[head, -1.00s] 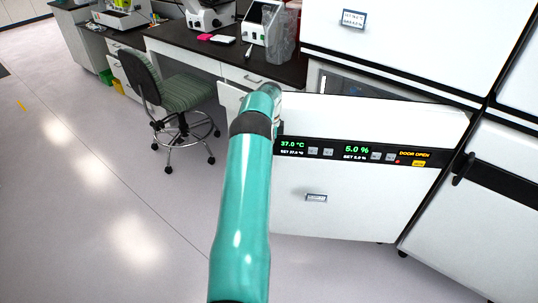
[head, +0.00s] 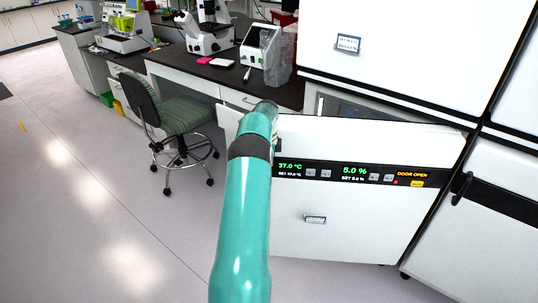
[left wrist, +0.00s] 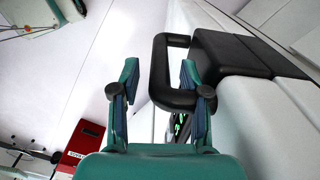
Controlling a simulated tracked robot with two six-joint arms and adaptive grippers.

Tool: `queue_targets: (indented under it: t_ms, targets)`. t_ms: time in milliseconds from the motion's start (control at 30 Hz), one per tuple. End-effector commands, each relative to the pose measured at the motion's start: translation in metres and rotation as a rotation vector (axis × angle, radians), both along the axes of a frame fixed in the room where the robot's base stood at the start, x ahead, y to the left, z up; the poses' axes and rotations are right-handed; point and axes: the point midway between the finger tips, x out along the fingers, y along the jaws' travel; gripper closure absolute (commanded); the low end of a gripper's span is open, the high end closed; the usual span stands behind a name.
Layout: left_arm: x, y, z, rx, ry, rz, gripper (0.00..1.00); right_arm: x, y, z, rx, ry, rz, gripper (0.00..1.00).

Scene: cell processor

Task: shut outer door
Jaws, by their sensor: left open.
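The outer door (head: 350,222) is a white incubator door, swung open, with a black strip across it. The strip (head: 332,171) shows 37.0 °C, 5.0 % and an orange DOOR OPEN sign. My left arm reaches up to the door's left edge in the head view, where its far end hides the gripper and handle. In the left wrist view my left gripper (left wrist: 160,76) has its fingers apart. A black loop handle (left wrist: 158,72) shows between and beyond the fingers, partly behind the right one. I cannot tell whether they touch. My right gripper is not in view.
Another white unit (head: 400,50) stands above the open door, and a white cabinet (head: 485,225) stands at the right. A green chair (head: 175,115) and a dark bench (head: 200,65) with instruments are behind to the left. The floor at left is clear.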

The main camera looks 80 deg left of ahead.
Motion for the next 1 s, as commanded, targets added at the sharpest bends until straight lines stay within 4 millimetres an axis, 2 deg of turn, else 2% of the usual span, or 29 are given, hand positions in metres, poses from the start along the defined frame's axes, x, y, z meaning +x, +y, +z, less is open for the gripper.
queue_targets:
  t_ms: [300, 500, 700, 933, 967, 1000]
  targets:
    - [0.002, 0.001, 0.066, 0.005, -0.004, -0.001, 0.55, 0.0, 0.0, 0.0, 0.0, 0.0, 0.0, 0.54]
    - [0.002, 0.001, 0.092, 0.003, -0.003, -0.001, 0.55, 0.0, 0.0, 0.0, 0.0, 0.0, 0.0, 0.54]
    - [0.002, 0.0, 0.102, 0.001, -0.002, -0.002, 0.55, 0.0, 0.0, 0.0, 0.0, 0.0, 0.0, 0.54]
    - [0.002, 0.0, 0.102, 0.0, -0.002, -0.002, 0.55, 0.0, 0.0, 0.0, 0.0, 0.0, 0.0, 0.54]
    - [0.002, 0.0, 0.102, 0.0, -0.002, -0.002, 0.56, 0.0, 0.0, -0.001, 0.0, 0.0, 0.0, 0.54]
    - [0.002, 0.0, 0.102, 0.0, -0.002, -0.002, 0.63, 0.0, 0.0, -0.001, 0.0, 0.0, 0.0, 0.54]
